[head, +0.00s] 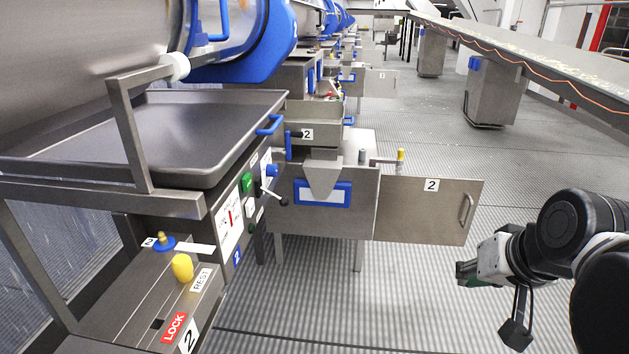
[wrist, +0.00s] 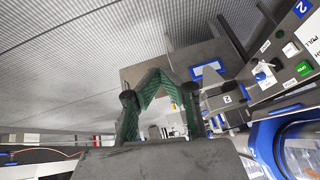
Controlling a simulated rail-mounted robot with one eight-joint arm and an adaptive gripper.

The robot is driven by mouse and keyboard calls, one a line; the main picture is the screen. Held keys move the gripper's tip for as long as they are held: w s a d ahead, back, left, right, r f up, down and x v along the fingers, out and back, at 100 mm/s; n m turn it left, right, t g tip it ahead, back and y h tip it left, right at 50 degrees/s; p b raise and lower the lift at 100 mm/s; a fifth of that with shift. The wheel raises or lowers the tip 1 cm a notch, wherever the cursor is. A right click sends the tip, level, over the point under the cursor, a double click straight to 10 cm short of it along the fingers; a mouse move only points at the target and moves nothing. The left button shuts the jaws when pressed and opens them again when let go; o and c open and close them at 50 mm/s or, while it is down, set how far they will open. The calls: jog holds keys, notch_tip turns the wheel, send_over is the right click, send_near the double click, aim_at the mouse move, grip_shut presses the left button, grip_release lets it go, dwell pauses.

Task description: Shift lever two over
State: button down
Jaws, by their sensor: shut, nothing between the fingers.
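A yellow-knobbed lever (head: 182,268) stands on a slotted metal box (head: 135,290) at the lower left of the head view. The box bears a white REST label (head: 201,280), a red LOCK label (head: 174,327) and a number 2 plate (head: 188,338). The knob is beside REST, apart from LOCK. My gripper (head: 464,273) is at the right, far from the lever, over the open floor. Its green fingers also show in the wrist view (wrist: 157,78), shut with nothing between them. I cannot make out the lever in the wrist view.
A control panel (head: 235,221) with buttons and a black-knobbed handle (head: 283,201) stands beside the lever box. An open door numbered 2 (head: 430,208) juts out between it and my gripper. A large tray (head: 185,130) overhangs the box.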

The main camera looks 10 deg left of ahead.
jog(key=w+a+r+n+p, duration=0.45)
jog(key=w+r+n, duration=0.2)
jog(key=w, duration=0.25)
jog(key=n+g+y+p, duration=0.5)
jog(key=n+p, duration=0.3)
jog(key=n, duration=0.6)
send_over(280, 198)
jog(key=s, duration=0.1)
jog(key=f, duration=0.9)
jog(key=d+f, duration=0.1)
jog(key=f, duration=0.3)
jog(key=shift+f, duration=0.25)
jog(key=shift+w+d+f, duration=0.1)
jog(key=shift+d+f, duration=0.05)
jog(key=shift+f, duration=0.4)
jog(key=shift+w+d+f, duration=0.1)
jog(key=shift+d+f, duration=0.05)
jog(key=shift+f, duration=0.4)
jog(key=shift+w+d+f+b, duration=0.15)
jog(key=shift+f+b, duration=0.2)
jog(key=shift+f, duration=0.3)
